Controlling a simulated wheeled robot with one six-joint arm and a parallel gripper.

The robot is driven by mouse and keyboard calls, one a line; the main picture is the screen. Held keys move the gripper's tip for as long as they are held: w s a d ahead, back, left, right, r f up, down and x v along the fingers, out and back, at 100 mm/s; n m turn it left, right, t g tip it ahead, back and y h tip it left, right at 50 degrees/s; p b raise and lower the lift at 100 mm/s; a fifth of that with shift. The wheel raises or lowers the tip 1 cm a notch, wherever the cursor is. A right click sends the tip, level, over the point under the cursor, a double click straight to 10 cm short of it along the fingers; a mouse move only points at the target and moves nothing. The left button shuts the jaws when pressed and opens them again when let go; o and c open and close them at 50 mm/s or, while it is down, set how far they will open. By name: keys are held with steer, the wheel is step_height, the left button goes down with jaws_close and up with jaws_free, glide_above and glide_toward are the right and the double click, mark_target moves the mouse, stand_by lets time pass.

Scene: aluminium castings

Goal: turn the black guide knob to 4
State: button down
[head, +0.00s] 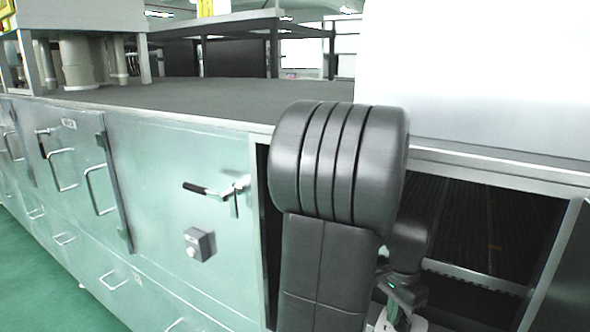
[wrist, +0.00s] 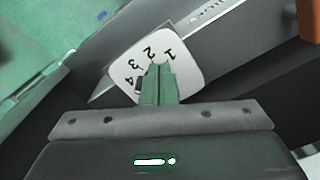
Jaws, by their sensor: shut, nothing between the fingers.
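In the wrist view a pale dial plate (wrist: 188,62) carries the numbers 1, 2, 3 and 4 in an arc, tilted in the picture. My gripper (wrist: 159,68) is shut and empty, its fingertips in front of the plate. A small dark piece (wrist: 138,84) shows beside the fingers near the 4; it may be part of the black guide knob. The rest of the knob is hidden behind the fingers, so I cannot tell its setting or whether I touch it. In the head view my gripper (head: 398,318) is low at the right, partly hidden by my arm.
A pale green cabinet (head: 150,170) with several handles fills the left. My arm stands before an open bay (head: 480,230) with a dark slatted interior. Green floor is clear at lower left.

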steer(key=shift+s+d+p, duration=0.3)
steer(key=shift+s+p, duration=0.2)
steer(key=shift+p, duration=0.1)
stand_by(0.6)
steer(key=shift+s+a, duration=0.1)
steer(key=shift+a, duration=0.05)
steer(key=shift+s+a, duration=0.15)
steer(key=shift+a, duration=0.05)
step_height(320, 180, up, 6)
steer(key=p, duration=0.5)
stand_by(0.3)
